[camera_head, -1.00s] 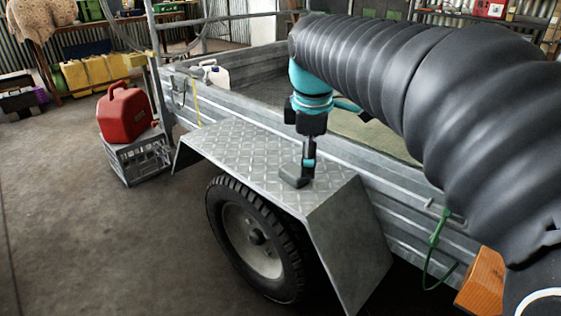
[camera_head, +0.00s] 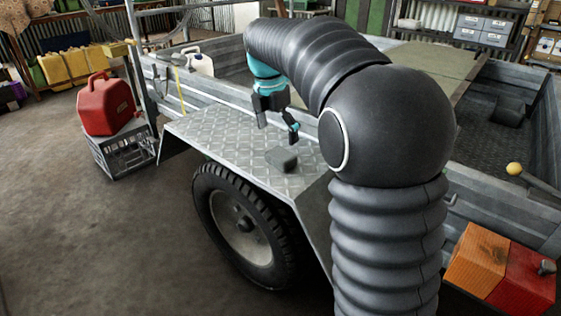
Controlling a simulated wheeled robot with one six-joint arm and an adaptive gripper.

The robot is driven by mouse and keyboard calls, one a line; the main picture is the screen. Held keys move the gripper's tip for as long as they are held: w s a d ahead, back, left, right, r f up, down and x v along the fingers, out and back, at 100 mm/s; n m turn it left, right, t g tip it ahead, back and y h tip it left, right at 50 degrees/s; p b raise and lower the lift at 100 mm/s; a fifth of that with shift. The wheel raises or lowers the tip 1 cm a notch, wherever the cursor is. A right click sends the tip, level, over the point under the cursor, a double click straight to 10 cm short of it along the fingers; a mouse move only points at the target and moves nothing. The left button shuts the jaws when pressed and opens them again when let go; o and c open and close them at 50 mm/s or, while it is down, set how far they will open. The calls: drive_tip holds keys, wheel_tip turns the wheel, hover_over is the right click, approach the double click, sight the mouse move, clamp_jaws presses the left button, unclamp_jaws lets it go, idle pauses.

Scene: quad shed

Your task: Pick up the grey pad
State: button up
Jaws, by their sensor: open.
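The grey pad (camera_head: 282,160) is a small dark grey block. It lies on the diamond-plate mudguard (camera_head: 225,143) over the trailer's wheel, near the mudguard's right part. My gripper (camera_head: 278,122), dark with teal parts, hangs just above and slightly left of the pad in the picture. Its fingers are apart with nothing between them. A small gap shows between the fingertips and the pad. My arm hides part of the trailer and the mudguard's right end.
The trailer's side wall (camera_head: 207,99) rises behind the mudguard. A red fuel can (camera_head: 106,105) stands on a grey crate (camera_head: 124,150) at left. A white jug (camera_head: 199,62) is in the trailer. Orange and red blocks (camera_head: 490,260) are at lower right.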

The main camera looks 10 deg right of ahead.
sight(281, 153)
drive_tip(key=shift+w+d+f+b, duration=0.1)
drive_tip(key=shift+d+f+b, duration=0.1)
drive_tip(key=shift+f, duration=1)
drive_tip(key=shift+d+f+b, duration=0.15)
drive_tip(key=shift+f, duration=1.05)
drive_tip(key=shift+w+d+f+b, duration=0.1)
drive_tip(key=shift+d+f+b, duration=0.1)
drive_tip(key=shift+f, duration=1)
drive_tip(key=shift+s, duration=0.1)
drive_tip(key=c, duration=0.9)
